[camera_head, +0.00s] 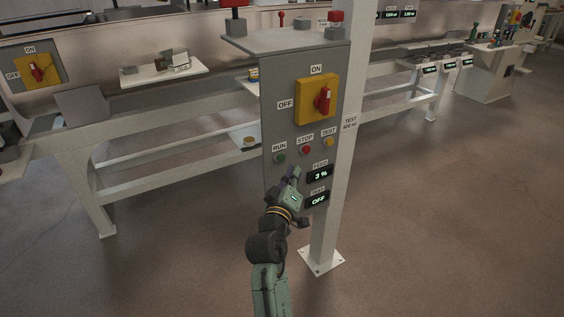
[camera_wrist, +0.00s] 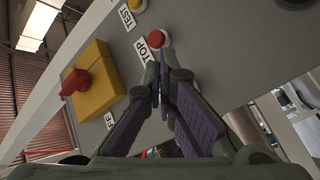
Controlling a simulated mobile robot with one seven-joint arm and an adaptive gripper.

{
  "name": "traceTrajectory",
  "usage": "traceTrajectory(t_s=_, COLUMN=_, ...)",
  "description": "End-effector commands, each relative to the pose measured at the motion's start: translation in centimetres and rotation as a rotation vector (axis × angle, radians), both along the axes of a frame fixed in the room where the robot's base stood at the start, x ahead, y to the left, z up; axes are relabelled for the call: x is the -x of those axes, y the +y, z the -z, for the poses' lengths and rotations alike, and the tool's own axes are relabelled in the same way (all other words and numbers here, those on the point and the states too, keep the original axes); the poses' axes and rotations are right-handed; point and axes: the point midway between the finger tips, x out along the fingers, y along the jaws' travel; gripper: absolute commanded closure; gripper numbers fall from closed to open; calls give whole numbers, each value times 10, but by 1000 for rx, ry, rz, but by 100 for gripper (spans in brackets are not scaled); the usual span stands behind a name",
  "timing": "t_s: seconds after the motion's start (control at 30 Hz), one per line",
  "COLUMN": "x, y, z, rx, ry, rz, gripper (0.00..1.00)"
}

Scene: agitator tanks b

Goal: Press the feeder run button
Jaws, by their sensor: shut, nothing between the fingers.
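The grey control panel (camera_head: 286,120) carries a row of small buttons. The green RUN button (camera_head: 279,158) is at the left, the red STOP button (camera_head: 306,149) in the middle and the yellow TEST button (camera_head: 328,141) at the right. My gripper (camera_head: 294,172) is shut and empty, with its tips just below and right of RUN in the head view. In the wrist view the fingertips (camera_wrist: 162,80) are close together near the STOP button (camera_wrist: 157,39). The TEST button (camera_wrist: 137,5) is at the top edge. I cannot make out RUN there. Contact with the panel cannot be told.
A red rotary switch on a yellow plate (camera_head: 317,99) sits above the buttons. The feed display (camera_head: 320,174) reads 3 % and the test display (camera_head: 316,199) reads OFF. A white post (camera_head: 342,150) stands right of the panel. A conveyor frame (camera_head: 150,185) runs behind.

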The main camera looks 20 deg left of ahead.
Motion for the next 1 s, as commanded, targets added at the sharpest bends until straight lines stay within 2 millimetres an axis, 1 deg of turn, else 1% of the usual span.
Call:
traceTrajectory(t_s=0.1, x=-8, y=10, z=2, rx=-1, ry=0, rz=0, gripper=100)
traceTrajectory(t_s=0.3, x=-14, y=18, z=0, rx=0, ry=-1, rz=1, gripper=100)
traceTrajectory(t_s=1.0, x=-15, y=19, z=0, rx=0, ry=0, rz=0, gripper=100)
